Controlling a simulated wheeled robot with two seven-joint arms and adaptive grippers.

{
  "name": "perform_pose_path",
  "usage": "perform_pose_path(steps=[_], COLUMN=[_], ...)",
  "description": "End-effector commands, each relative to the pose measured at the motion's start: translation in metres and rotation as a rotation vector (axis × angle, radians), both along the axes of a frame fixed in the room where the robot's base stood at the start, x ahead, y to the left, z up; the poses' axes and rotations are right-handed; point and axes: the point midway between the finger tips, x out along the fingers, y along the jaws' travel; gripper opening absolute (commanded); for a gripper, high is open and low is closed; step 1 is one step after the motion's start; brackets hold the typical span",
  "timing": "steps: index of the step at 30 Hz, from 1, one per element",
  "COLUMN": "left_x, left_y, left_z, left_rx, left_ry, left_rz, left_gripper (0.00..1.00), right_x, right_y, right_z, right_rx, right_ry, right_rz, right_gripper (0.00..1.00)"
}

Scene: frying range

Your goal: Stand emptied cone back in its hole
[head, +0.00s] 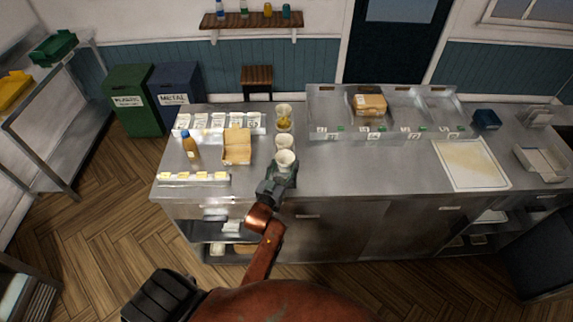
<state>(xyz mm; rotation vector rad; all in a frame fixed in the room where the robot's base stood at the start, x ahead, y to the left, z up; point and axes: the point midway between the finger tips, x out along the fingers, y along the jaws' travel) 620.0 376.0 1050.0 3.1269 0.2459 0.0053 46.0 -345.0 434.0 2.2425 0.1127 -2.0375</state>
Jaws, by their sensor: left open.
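Several pale paper cones stand in a row running away from me on the steel counter (345,178). The nearest cone (285,158) looks upright and its mouth looks empty. My left gripper (281,172) is open right at this cone, on its near side. The gripper hides the cone's lower part, so I cannot tell whether they touch or whether it sits in a hole. Behind it stands another pale cone (285,142), then one with yellow fries (284,123), then a further cone (284,109). The holder's holes are too small to make out. My right gripper is not in view.
An open cardboard box (237,147) and a brown bottle (191,146) stand left of the cones. A strip with small yellow items (194,178) lies along the front left edge. A glass-fronted steel unit (335,118) stands right. The counter's front middle is clear.

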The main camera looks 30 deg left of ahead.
Motion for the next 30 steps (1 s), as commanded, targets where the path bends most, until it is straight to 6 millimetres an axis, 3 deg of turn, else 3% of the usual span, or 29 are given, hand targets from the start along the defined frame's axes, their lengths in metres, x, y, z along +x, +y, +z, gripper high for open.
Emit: perform_pose_path(steps=[1, 4, 18, 24, 30], left_x=[-0.005, -0.01, -0.101, -0.118, -0.12], left_y=[0.007, 0.006, -0.014, -0.016, -0.018], left_z=[-0.011, -0.005, 0.0, 0.003, 0.005], left_rx=[-0.008, -0.006, -0.002, -0.001, 0.0], left_ry=[0.029, 0.032, 0.022, 0.017, 0.015], left_rz=[0.012, 0.012, 0.004, 0.004, 0.003], left_gripper=[0.59, 0.59, 0.59, 0.59, 0.59], right_x=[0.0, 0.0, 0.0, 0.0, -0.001], right_y=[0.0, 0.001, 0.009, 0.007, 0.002], right_z=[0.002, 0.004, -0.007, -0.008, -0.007], right_rx=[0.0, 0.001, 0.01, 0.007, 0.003], right_ry=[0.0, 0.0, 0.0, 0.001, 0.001], right_rz=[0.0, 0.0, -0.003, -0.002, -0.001], right_gripper=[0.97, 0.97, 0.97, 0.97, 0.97])
